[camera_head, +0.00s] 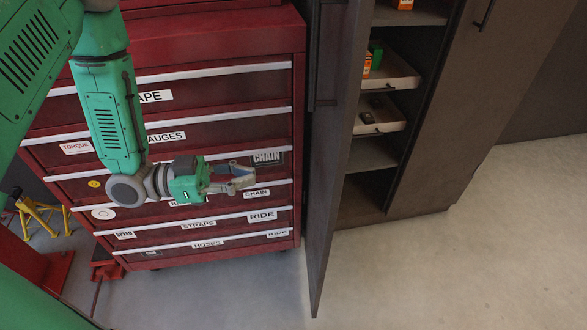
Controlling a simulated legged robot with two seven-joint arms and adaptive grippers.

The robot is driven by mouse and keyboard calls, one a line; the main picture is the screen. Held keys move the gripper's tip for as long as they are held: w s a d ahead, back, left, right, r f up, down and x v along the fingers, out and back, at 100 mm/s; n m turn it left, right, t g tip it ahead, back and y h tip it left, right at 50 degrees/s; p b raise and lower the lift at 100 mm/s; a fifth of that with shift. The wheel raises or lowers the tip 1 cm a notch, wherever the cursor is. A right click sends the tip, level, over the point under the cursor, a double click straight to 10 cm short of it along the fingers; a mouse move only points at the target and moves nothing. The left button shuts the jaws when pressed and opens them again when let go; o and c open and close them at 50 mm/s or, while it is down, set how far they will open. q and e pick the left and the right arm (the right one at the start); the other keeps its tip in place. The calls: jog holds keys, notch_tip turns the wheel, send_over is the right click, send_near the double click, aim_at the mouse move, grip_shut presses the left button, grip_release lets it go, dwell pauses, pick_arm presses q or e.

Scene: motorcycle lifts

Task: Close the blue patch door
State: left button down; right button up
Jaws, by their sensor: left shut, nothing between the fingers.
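A tall dark brown cabinet (450,110) stands right of centre with its left door (332,150) swung wide open toward me. The door shows nearly edge-on, with a dark handle on its left face near the top. I see no blue patch on the part of the door in view. My left gripper (245,178) comes in from the upper left, shut and empty. It is left of the open door, apart from it, in front of the red drawer chest. My right gripper is not in view.
The red tool chest (220,86) with labelled drawers stands close left of the door. Inside the cabinet, shelves and drawers (385,117) hold small boxes. A yellow stand (38,212) is at the far left. Grey floor (440,270) is clear at front right.

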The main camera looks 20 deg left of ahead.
aim_at(328, 173)
pick_arm(q)
jog(key=b+x, duration=0.1)
jog(key=x, duration=1.1)
jog(key=shift+d+f+b, duration=0.15)
jog(key=shift+b, duration=0.2)
jog(key=shift+w+d, duration=0.25)
jog(key=shift+d, duration=0.05)
jog(key=shift+a, duration=0.1)
